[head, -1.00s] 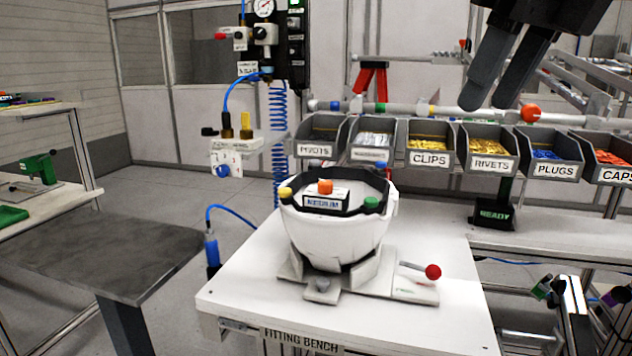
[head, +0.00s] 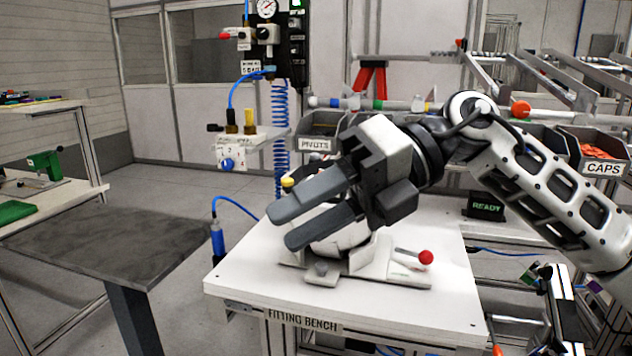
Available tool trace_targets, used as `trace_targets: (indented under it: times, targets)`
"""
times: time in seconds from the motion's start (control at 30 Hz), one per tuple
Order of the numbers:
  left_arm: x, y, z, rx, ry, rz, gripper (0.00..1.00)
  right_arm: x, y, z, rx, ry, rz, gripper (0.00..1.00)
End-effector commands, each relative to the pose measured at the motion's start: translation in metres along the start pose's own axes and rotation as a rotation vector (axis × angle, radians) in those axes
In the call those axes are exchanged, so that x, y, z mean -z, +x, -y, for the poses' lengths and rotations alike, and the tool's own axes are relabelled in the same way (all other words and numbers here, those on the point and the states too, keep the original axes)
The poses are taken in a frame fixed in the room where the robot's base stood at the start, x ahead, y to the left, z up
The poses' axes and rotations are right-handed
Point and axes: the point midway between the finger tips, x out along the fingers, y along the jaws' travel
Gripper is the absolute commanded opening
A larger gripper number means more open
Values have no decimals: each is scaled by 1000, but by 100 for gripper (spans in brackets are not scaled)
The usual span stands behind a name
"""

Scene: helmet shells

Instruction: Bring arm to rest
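My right arm comes in from the right across the middle of the head view. My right gripper (head: 278,228) points left and a little down, in front of the helmet shell in the picture. Its two dark fingers are parted with nothing seen between them. The white helmet shell (head: 345,238) sits in its fixture on the fitting bench (head: 240,290) and is mostly hidden behind the gripper. I cannot tell whether the gripper touches it. My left gripper is not in view.
The fixture has a red-knobbed lever (head: 425,257) at its right. Part bins stand behind, including the caps bin (head: 600,150); several are hidden by my arm. A READY display (head: 485,207) stands on the bench behind.

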Motion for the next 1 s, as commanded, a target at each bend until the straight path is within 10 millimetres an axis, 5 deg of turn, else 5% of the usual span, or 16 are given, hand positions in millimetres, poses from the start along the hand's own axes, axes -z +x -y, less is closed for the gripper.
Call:
trace_targets:
  times: [0.1,0.27,0.37,0.53,0.67,0.8,1.0]
  targets:
    - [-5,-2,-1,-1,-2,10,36,0,26,2,-344,136,128,40]
    - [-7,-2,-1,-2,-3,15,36,-9,25,22,-719,387,380,40]
    - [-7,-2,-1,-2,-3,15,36,-11,14,56,-903,589,572,40]
    - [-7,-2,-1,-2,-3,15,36,15,0,149,-1108,1004,927,40]
    - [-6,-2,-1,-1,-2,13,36,69,3,230,-1160,1362,1197,40]
    - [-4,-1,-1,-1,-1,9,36,150,21,299,-1120,1725,1433,40]
    - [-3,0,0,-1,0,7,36,265,54,347,-980,2149,1652,40]
